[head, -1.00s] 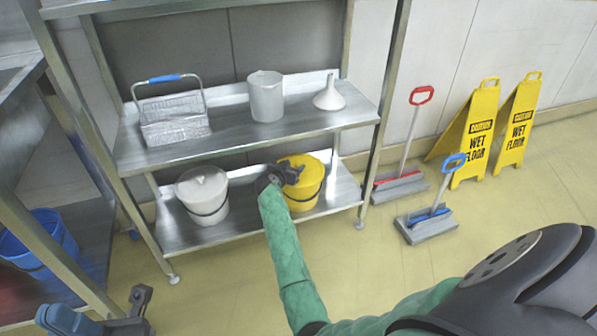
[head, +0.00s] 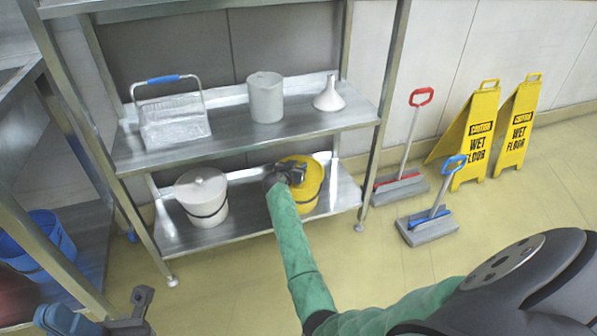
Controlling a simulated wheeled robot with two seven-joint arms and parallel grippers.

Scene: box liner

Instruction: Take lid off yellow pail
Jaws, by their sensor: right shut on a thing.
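The yellow pail (head: 307,199) stands on the lower shelf, right of a white lidded pail (head: 203,201). Its yellow lid (head: 312,171) shows on top, partly hidden behind my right gripper. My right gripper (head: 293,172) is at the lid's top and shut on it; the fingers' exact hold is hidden. I cannot tell whether the lid is raised off the rim. My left gripper (head: 142,302) is low at the left, in front of the shelf unit and away from the pails; its fingers are too unclear to read.
Blue bucket (head: 38,243) stands at left.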

